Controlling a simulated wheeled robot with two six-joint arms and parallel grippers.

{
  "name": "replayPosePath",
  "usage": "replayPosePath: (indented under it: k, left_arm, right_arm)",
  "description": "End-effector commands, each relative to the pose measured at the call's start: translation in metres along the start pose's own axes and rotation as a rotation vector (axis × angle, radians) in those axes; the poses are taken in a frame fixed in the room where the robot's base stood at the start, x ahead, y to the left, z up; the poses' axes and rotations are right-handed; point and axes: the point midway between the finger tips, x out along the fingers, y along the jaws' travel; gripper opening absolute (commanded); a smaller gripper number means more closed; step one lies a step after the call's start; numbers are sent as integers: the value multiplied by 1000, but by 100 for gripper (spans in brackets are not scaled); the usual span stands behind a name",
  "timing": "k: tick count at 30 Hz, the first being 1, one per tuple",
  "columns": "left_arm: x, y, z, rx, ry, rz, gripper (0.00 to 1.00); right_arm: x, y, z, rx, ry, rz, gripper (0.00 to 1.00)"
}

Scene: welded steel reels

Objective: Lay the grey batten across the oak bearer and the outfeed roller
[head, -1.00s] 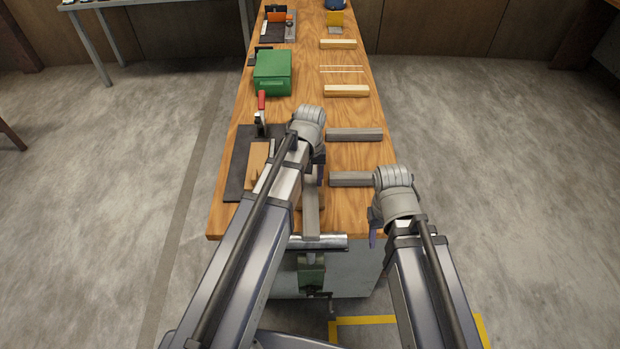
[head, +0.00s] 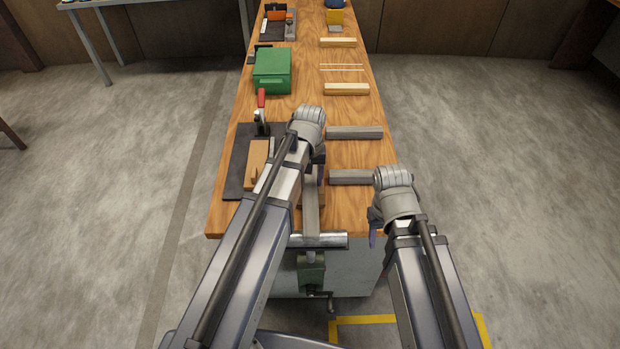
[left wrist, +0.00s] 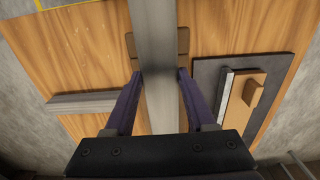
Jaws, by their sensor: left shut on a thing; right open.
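The grey batten (head: 311,208) is in my left gripper (head: 314,180). In the left wrist view the batten (left wrist: 158,50) runs lengthwise between the two purple fingers (left wrist: 160,75). It passes over the oak bearer (head: 321,200), a brown block that shows on both sides of it in the left wrist view (left wrist: 131,45). The batten's near end overlaps the steel outfeed roller (head: 333,241) at the table's front edge. I cannot tell whether it touches bearer or roller. My right gripper (head: 374,232) is open and empty by the right table edge, partly hidden by its arm.
Two other grey bars (head: 354,132) (head: 350,177) lie right of my left gripper. A dark board (head: 238,160) with wood blocks and a red-handled clamp (head: 261,112) is on the left. A green box (head: 272,70) and pale wood pieces (head: 346,89) lie farther back.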

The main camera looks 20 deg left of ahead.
Motion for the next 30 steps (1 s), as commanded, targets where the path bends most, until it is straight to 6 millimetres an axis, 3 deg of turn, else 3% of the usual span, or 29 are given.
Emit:
replayPosePath:
  k: [30]
  left_arm:
    - [12, 0, 0, 0, 0, 0, 0]
  right_arm:
    - [12, -1, -1, 0, 0, 0, 50]
